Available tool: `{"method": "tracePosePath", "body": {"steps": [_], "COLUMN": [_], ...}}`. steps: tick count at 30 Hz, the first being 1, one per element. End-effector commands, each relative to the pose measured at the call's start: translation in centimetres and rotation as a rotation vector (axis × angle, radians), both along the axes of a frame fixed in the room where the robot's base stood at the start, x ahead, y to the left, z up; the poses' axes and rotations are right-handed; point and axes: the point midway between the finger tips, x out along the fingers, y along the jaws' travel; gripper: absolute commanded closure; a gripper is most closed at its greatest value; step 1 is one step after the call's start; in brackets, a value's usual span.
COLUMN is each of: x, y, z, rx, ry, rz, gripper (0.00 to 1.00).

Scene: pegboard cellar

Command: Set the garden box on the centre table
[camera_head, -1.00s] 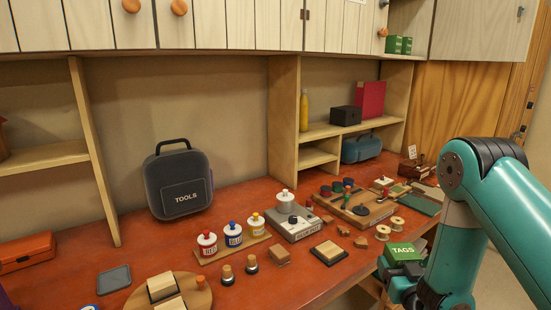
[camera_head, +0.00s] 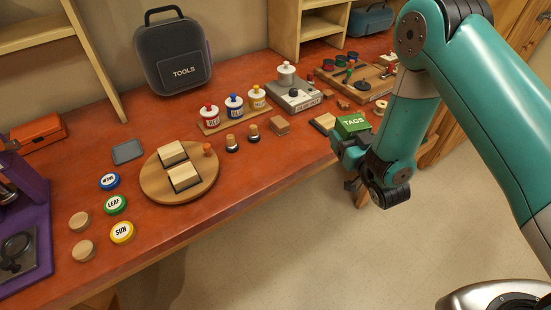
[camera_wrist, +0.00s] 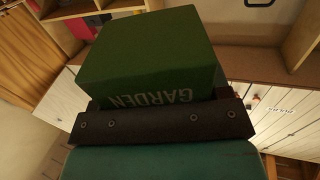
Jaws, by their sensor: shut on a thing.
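The garden box is a green box (camera_head: 353,124) with TAGS on the face seen in the head view. In the wrist view the same green box (camera_wrist: 150,55) reads GARDEN, upside down, on the face towards the camera. My gripper (camera_head: 350,142) is shut on it and holds it up, at the front edge of the red-topped bench in the picture. The dark gripper bar hides the lower part of the box in the wrist view. I cannot pick out a table named as the centre one.
The red bench (camera_head: 105,236) carries a round board with pale blocks (camera_head: 150,184), paint bottles (camera_head: 235,106), a grey tools case (camera_head: 175,55) and labelled discs (camera_head: 122,232). A purple stand (camera_head: 37,210) is at left. The floor (camera_head: 290,240) in front is clear.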

Motion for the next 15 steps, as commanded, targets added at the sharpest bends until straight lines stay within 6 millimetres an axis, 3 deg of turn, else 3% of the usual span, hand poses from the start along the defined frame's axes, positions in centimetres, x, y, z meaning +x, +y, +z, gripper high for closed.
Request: {"method": "tracePosePath", "body": {"steps": [1, 6, 10, 15], "x": [0.3, 0.5, -0.1, -0.8], "y": [2.9, 10.4, 14.7, 17.9], "z": [2.3, 7.5, 11.0, 13.8], "rx": [-0.001, -0.006, -0.004, 0.004], "ry": [-0.007, -0.007, -0.011, -0.018], "rz": [0.060, 0.193, 0.252, 0.287], "gripper": [0.61, 0.61, 0.61, 0.61]}}
